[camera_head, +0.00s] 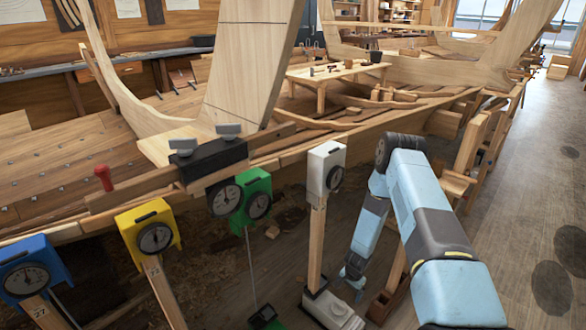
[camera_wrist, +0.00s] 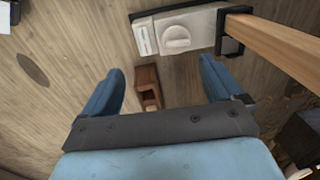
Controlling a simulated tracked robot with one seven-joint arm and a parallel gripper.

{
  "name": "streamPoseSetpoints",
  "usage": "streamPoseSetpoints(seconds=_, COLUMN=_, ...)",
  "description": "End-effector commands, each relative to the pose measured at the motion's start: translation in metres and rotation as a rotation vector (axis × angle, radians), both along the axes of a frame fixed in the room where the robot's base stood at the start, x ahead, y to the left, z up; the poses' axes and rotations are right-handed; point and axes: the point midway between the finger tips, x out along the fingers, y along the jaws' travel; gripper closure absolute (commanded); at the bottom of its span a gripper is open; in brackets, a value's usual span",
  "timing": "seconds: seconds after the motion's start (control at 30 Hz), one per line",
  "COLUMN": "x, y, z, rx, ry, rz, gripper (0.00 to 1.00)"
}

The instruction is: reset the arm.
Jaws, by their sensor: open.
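My arm is light blue and grey. In the head view it rises from the lower right, bends at a dark elbow and hangs down beside the hull. My gripper (camera_head: 352,288) is low, pointing at the floor, just right of the wooden post with the white dial gauge. In the wrist view my gripper (camera_wrist: 161,74) has its two blue fingers wide apart with nothing held between them. The floor and a small brown wooden box (camera_wrist: 147,82) show beyond the fingers.
A white gauge (camera_head: 327,167) tops a post on a white base (camera_head: 334,312); that base (camera_wrist: 185,32) is close to my gripper in the wrist view. Green (camera_head: 257,197), yellow (camera_head: 149,232) and blue (camera_head: 32,268) gauges stand left. The hull planking (camera_head: 60,165) lies behind. Open floor (camera_head: 535,200) is at right.

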Motion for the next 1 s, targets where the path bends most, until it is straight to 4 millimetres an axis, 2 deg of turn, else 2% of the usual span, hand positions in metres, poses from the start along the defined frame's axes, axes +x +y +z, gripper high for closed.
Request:
streamPoseSetpoints(seconds=0.03, x=0.011, y=0.0, z=0.018, rx=0.004, ry=-0.016, rz=0.012, gripper=0.06)
streamPoseSetpoints(seconds=0.2, x=0.04, y=0.002, z=0.082, rx=0.022, ry=-0.056, rz=0.064, gripper=0.06)
streamPoseSetpoints(seconds=0.5, x=0.07, y=0.006, z=0.196, rx=0.043, ry=-0.121, rz=0.16, gripper=0.06)
streamPoseSetpoints(seconds=0.73, x=0.078, y=0.01, z=0.283, rx=0.048, ry=-0.166, rz=0.234, gripper=0.06)
streamPoseSetpoints(seconds=1.0, x=0.07, y=0.014, z=0.38, rx=0.043, ry=-0.213, rz=0.319, gripper=0.06)
